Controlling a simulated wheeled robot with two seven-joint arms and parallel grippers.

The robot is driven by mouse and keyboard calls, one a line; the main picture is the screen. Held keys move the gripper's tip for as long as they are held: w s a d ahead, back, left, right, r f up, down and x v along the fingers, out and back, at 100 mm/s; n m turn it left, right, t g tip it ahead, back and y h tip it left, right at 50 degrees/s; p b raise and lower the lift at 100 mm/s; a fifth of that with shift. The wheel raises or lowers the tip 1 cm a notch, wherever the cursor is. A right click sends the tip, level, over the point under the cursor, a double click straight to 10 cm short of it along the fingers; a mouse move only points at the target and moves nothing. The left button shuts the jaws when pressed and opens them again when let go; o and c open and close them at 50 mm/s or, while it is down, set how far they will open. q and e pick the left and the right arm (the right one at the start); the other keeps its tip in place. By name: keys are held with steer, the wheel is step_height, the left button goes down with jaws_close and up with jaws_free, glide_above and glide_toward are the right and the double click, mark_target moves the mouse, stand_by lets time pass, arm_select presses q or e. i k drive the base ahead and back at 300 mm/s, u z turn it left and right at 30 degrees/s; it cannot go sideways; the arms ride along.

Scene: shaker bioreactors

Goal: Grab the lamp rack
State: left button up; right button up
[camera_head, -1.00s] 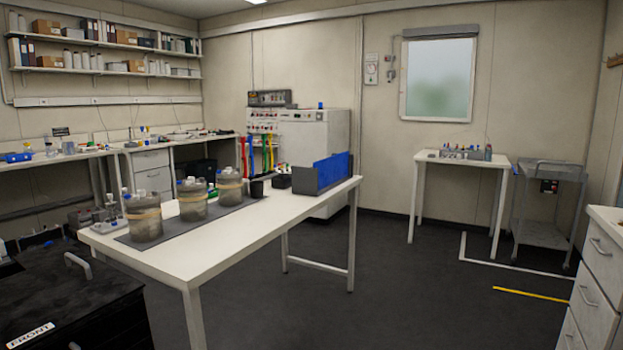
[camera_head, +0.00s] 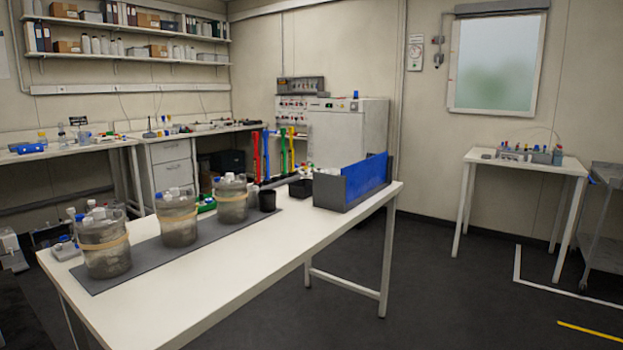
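A grey rack-like holder with a bright blue panel (camera_head: 366,180) stands upright on the far right end of the white table (camera_head: 250,275). I cannot tell for sure that it is the lamp rack. Three cloudy jars with tan bands, a near-left one (camera_head: 104,256), a middle one (camera_head: 178,228) and a far one (camera_head: 231,207), stand in a row on a dark grey mat (camera_head: 150,262) on the same table. Neither of my grippers is in view.
A small black cup (camera_head: 267,200) and a black tray (camera_head: 300,190) stand between the jars and the blue-panelled holder. A white cabinet (camera_head: 345,135) is behind. A small side table (camera_head: 525,165) and a metal cart (camera_head: 604,225) are at right. Open floor (camera_head: 450,290) lies right of the white table.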

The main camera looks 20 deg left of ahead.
mark_target(276, 181)
steer(key=u, duration=0.4)
steer(key=i, duration=1.15)
steer(key=z, duration=0.85)
steer(key=i, duration=5.1)
steer(key=u, duration=2.3)
steer(key=i, duration=2.8)
